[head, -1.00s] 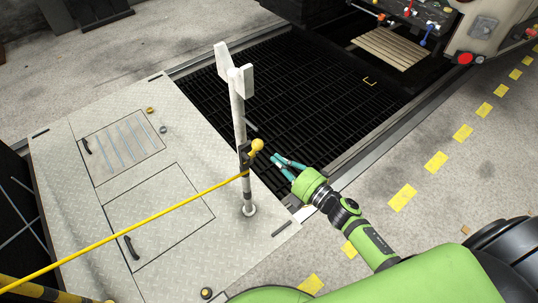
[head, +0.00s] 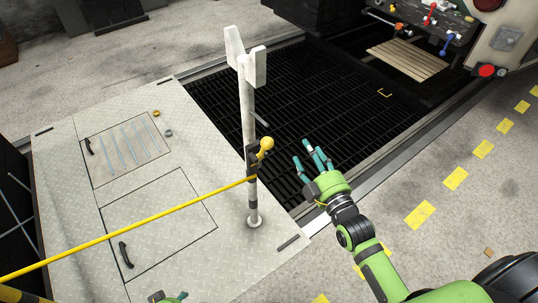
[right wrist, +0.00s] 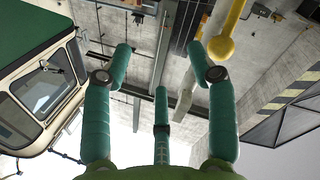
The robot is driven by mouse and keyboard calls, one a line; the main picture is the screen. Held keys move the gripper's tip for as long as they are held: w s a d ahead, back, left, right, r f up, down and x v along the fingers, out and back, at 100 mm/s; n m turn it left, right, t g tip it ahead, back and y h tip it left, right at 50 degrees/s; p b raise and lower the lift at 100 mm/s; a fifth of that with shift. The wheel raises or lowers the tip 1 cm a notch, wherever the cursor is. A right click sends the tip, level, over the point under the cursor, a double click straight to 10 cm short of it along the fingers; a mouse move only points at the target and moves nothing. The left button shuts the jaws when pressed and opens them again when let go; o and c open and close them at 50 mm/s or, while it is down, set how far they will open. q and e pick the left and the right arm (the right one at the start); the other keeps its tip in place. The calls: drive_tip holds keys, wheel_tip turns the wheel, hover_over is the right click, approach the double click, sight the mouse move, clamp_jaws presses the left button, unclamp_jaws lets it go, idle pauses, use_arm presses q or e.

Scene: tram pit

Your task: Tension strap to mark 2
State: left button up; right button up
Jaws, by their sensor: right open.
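A yellow strap (head: 130,226) runs taut from the lower left to a black ratchet (head: 252,160) on a white post (head: 248,110). The ratchet's lever ends in a yellow ball knob (head: 266,143), which also shows at the top of the right wrist view (right wrist: 221,48). My right gripper (head: 312,150) is open and empty, fingers pointing up, right of the knob and apart from it. A small part of what looks like my left gripper (head: 172,297) shows at the bottom edge; its fingers are mostly cut off. I cannot make out any numbered mark.
The post stands on a steel plate (head: 200,245) with two hatches. Dark grating (head: 300,85) covers the pit behind. A tool-laden bench (head: 430,22) and a vehicle (head: 510,40) are at the upper right. Concrete floor with yellow dashes lies to the right.

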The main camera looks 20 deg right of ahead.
sight(268, 141)
drive_tip(key=a+m+y+b, duration=0.1)
drive_tip(key=a, duration=0.1)
drive_tip(key=a+m+y+b, duration=0.1)
drive_tip(key=a+m+b, duration=0.1)
drive_tip(key=w+a+m+g+y+b, duration=0.1)
drive_tip(key=a, duration=0.2)
drive_tip(key=shift+m+y, duration=0.3)
use_arm(q)
drive_tip(key=b+v, duration=0.1)
drive_tip(key=v, duration=1)
drive_tip(key=shift+w+r+g, duration=0.3)
drive_tip(key=shift+w+r, duration=0.05)
use_arm(e)
drive_tip(key=shift+x, duration=3.15)
drive_tip(key=shift+f, duration=0.1)
clamp_jaws()
